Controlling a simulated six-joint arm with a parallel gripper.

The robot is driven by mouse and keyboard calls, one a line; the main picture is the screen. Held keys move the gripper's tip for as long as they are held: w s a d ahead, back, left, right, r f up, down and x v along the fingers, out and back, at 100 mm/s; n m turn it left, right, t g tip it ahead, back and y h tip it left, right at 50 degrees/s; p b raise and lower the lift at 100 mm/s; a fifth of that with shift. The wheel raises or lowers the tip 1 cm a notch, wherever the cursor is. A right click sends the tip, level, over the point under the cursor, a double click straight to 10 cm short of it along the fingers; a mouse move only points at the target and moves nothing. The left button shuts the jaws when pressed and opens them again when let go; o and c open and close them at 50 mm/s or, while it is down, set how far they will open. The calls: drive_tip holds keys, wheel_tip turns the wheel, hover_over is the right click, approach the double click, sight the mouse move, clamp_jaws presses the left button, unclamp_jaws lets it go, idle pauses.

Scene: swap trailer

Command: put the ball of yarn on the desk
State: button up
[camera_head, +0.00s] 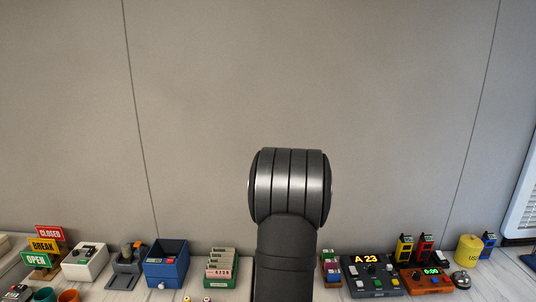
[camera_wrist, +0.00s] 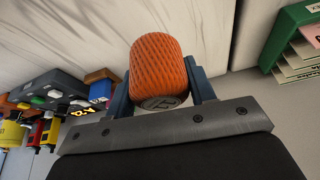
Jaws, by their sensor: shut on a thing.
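The ball of yarn (camera_wrist: 158,58) is orange, with a wound surface and a dark marked end facing the camera. It is in the wrist view, between the two blue fingers of my gripper (camera_wrist: 158,82), which is shut on it. The pale desk (camera_wrist: 60,32) shows behind the yarn in the wrist view, and its strip (camera_head: 130,290) runs along the bottom of the head view. I cannot tell whether the yarn touches the desk. In the head view my dark arm hides the middle, and neither gripper nor yarn shows there.
A row of items lines the desk: a blue box (camera_head: 166,265), a green card file (camera_head: 221,268), a counter reading A 23 (camera_head: 368,273), an orange timer (camera_head: 427,281) and a yellow roll (camera_head: 468,249). The green file (camera_wrist: 288,38) lies right of the yarn in the wrist view.

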drive_tip(key=a+n, duration=0.1)
drive_tip(key=a, duration=0.6)
drive_tip(key=shift+s+f+y, duration=0.15)
drive_tip(key=shift+f+y, duration=0.15)
drive_tip(key=shift+f, duration=0.05)
